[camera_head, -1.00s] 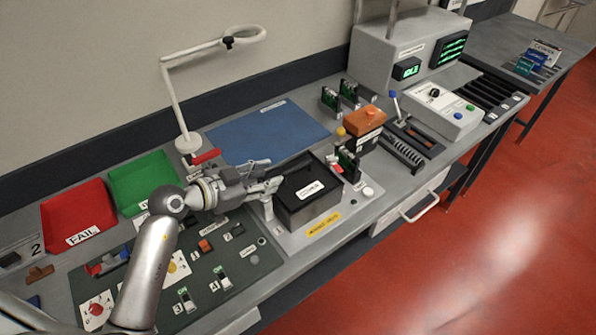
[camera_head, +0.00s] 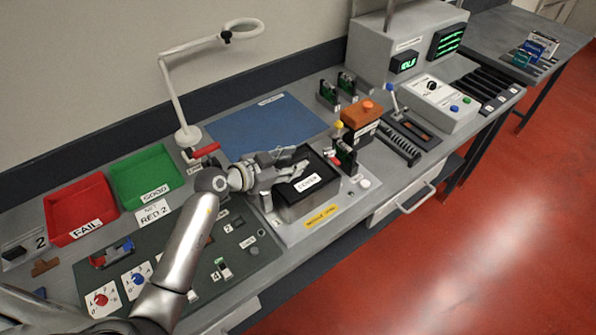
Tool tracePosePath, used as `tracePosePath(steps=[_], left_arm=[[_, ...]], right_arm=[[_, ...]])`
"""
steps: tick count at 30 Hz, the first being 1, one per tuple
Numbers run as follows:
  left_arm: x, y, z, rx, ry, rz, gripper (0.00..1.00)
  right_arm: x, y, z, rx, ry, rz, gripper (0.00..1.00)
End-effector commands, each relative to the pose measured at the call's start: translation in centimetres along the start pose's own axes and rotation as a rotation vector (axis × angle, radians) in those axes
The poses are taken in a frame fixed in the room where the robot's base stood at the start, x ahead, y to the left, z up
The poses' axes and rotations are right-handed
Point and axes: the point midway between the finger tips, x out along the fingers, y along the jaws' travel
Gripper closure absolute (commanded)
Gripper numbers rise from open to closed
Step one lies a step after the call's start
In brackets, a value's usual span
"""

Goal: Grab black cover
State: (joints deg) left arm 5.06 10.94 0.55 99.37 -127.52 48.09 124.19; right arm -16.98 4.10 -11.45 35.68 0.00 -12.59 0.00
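The black cover (camera_head: 318,189) is a dark box-shaped piece with a white label, sitting on a light grey fixture with a yellow label on the workbench. My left gripper (camera_head: 296,160) reaches over its left and back part. Its two fingers look spread apart, with nothing clearly held between them. The fingers hide part of the cover's top, and I cannot tell whether they touch it. My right gripper is not in view.
Behind the gripper are a blue mat (camera_head: 265,128) and a lamp stand (camera_head: 186,134). Red (camera_head: 80,205) and green (camera_head: 145,172) bins stand at left. An orange-topped block (camera_head: 361,113) and small circuit boards stand right of the cover.

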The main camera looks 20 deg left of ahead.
Motion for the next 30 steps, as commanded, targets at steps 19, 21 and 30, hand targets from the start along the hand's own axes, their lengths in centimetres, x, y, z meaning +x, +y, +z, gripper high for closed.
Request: tracePosePath(steps=[19,21,30], left_arm=[[-0.1,0.0,-0.1,0.0,0.002,-0.001,1.0],[-0.1,0.0,-0.1,0.0,0.002,-0.001,1.0],[-0.8,-0.5,-2.0,0.002,0.008,-0.003,1.0]], right_arm=[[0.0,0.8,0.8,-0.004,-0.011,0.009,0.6],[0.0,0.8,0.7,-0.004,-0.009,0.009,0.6],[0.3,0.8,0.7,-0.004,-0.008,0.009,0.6]])
